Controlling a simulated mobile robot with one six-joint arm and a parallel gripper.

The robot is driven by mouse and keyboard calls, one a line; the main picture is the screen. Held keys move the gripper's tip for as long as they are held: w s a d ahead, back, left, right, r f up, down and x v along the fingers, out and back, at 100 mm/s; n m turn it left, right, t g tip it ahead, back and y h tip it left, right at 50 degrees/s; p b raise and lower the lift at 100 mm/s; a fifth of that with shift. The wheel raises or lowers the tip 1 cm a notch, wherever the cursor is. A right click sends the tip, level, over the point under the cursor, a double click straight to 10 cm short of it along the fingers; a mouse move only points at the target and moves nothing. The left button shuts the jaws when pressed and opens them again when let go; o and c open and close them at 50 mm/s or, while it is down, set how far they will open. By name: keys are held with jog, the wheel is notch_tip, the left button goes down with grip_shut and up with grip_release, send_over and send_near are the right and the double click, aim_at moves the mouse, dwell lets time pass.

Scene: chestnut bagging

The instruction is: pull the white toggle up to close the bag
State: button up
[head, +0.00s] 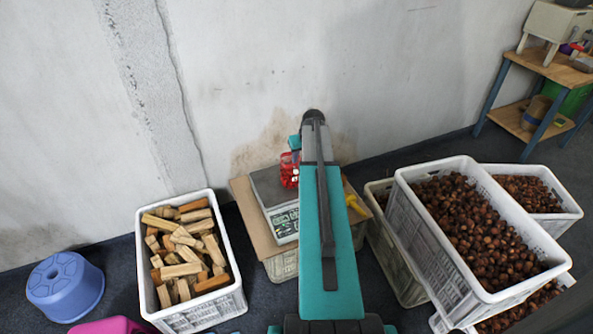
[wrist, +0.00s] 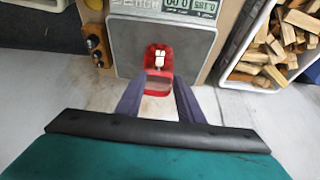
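A red mesh bag (head: 289,170) stands on the plate of the scale (head: 268,188), partly hidden behind my arm in the head view. In the wrist view the red bag (wrist: 158,68) is at the centre, with the small white toggle (wrist: 159,58) on it. My gripper (wrist: 158,84) is open, its two dark fingers spread to the left and right of the bag's near end. I cannot tell whether a finger touches the bag. The toggle lies beyond the fingertips in the wrist view. The head view hides my fingertips behind the arm.
The scale sits on a board over a crate. A white crate of wood blocks (head: 153,290) stands left, and crates of chestnuts (head: 440,245) stand right. A yellow object (head: 355,204) lies right of the scale. The wall (head: 240,90) is close behind.

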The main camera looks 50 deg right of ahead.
aim_at(297, 171)
jog(key=p+x, duration=0.1)
jog(key=x, duration=1.1)
jog(key=shift+f, duration=0.2)
grip_shut()
